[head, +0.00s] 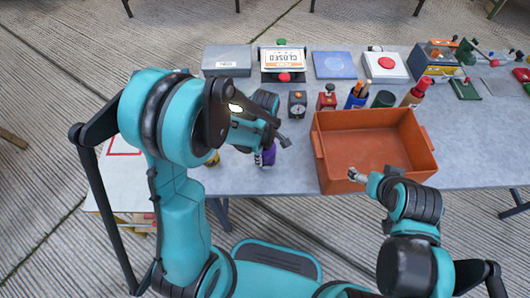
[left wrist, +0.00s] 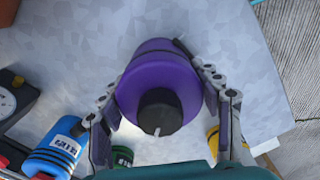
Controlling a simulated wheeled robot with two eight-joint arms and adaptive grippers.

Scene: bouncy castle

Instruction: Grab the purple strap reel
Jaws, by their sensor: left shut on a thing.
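The purple strap reel (left wrist: 158,72) has a black knob and sits between the two fingers of my left gripper (left wrist: 165,115), which is shut on it. A finger touches it on each side. In the head view the purple reel (head: 268,156) shows only in part below my left gripper (head: 272,145), near the table's front edge; my arm hides the rest. I cannot tell whether it still touches the table. My right gripper (head: 360,176) is at the front of the orange bin; its fingers are too small to tell open or shut.
A blue reel (left wrist: 56,148), a green reel (left wrist: 122,157) and a yellow reel (left wrist: 214,140) stand close by. The orange bin (head: 372,180) sits to the right on the grey table. Boxes, a sign and a gauge (head: 297,104) stand behind.

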